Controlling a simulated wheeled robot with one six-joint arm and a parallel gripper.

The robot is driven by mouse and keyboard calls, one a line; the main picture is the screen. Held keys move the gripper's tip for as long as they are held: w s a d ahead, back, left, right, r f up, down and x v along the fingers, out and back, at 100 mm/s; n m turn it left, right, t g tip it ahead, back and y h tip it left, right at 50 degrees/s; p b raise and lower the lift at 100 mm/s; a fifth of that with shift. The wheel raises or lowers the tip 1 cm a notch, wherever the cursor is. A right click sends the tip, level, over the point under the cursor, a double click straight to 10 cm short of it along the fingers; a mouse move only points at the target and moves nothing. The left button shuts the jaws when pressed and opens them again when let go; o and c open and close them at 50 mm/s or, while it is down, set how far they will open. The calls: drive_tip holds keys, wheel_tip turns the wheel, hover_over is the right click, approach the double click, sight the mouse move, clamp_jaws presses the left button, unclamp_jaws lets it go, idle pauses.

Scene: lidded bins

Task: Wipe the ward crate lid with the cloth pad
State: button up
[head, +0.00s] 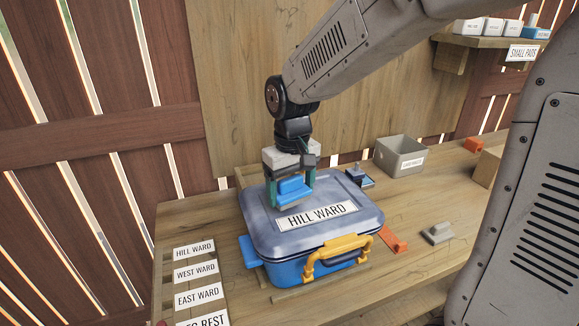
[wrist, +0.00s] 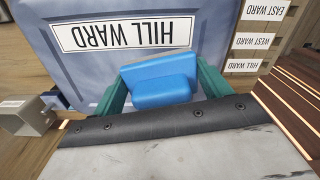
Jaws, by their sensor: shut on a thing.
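The ward crate (head: 310,262) is a blue box with a grey-blue lid (head: 262,212) marked HILL WARD, standing shut on the wooden bench. A yellow latch handle (head: 338,254) is on its front. My gripper (head: 291,198) is over the back left part of the lid, shut on a blue pad (head: 291,187). In the wrist view the pad (wrist: 162,83) sits between the green fingers, beside the HILL WARD label (wrist: 125,32). I cannot tell whether the pad touches the lid. The pad's underside is hidden.
Label plates (head: 195,272) lie at the bench's left. A grey open bin (head: 400,157) stands behind right. An orange piece (head: 393,240) and a grey block (head: 437,233) lie right of the crate. A shelf (head: 490,42) with small boxes hangs at upper right.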

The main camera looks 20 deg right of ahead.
drive_tip(key=shift+r, duration=2.75)
